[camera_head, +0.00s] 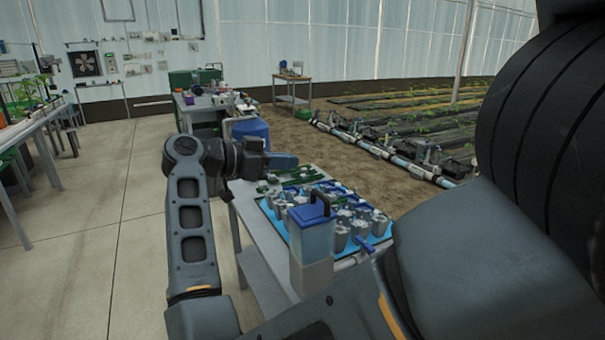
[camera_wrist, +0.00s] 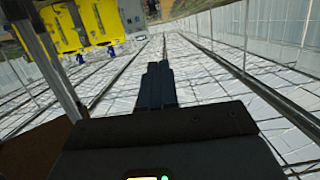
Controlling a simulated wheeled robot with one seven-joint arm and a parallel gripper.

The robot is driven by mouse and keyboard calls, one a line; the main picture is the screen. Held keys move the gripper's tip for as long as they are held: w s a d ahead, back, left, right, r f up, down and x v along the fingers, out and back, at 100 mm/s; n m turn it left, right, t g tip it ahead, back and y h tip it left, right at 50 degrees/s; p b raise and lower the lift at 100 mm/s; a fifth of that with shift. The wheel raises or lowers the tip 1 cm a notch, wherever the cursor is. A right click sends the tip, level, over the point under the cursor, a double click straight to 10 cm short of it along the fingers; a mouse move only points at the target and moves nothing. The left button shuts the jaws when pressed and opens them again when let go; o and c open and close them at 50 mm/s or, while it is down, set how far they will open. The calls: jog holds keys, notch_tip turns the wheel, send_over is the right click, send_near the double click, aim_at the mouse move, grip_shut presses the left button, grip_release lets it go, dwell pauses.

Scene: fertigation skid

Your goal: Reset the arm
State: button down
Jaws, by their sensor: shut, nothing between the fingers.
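My gripper (camera_head: 284,161) is at the end of my raised, bent arm, left of the middle in the head view. It points to the right, above the far end of the skid table (camera_head: 246,212). In the wrist view my gripper (camera_wrist: 160,68) shows its two fingers together, with nothing between them. It touches nothing that I can see. The wrist view looks toward the greenhouse roof panels, tilted.
The skid table bears a blue tray (camera_head: 272,213) of grey fittings and a clear container with a blue lid (camera_head: 310,236). A blue barrel (camera_head: 250,132) stands behind my gripper. Benches stand left and back. The concrete floor (camera_head: 105,230) at left is clear.

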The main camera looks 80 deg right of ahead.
jog(key=shift+w+a+r, duration=0.65)
jog(key=shift+w+r, duration=0.05)
jog(key=shift+w, duration=0.05)
